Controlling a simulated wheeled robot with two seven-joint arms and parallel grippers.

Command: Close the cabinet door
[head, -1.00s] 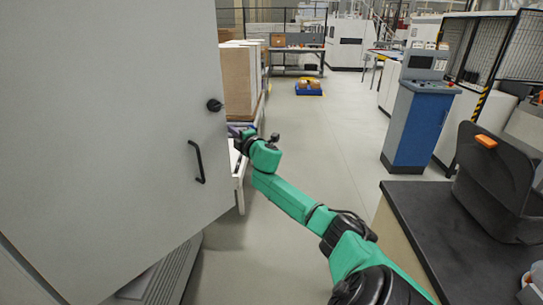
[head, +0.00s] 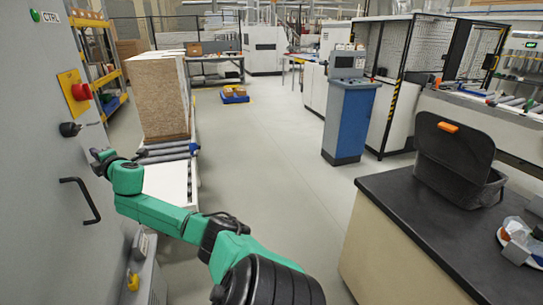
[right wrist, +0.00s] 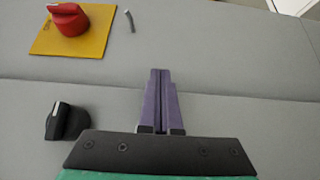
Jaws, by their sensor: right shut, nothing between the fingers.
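The grey cabinet door (head: 40,190) stands at the left of the head view, with a black bar handle (head: 80,200) and a black knob (head: 70,129). It lies nearly in line with the cabinet's upper panel. In the right wrist view, the door (right wrist: 60,95) meets the neighbouring grey panel (right wrist: 220,50) along a thin line; I cannot tell whether a small gap is left. The black knob (right wrist: 67,121) is left of my fingers. My right gripper (right wrist: 160,75) is shut and empty, its purple fingers at the door's face. Contact is unclear. My left gripper is out of view.
A red switch on a yellow plate (head: 75,91) is near the knob. A stack of boards (head: 160,98) stands on a roller conveyor (head: 165,150) beyond my right arm. A dark-topped bench (head: 410,220) with a black bin (head: 455,165) is at the right. The middle floor is clear.

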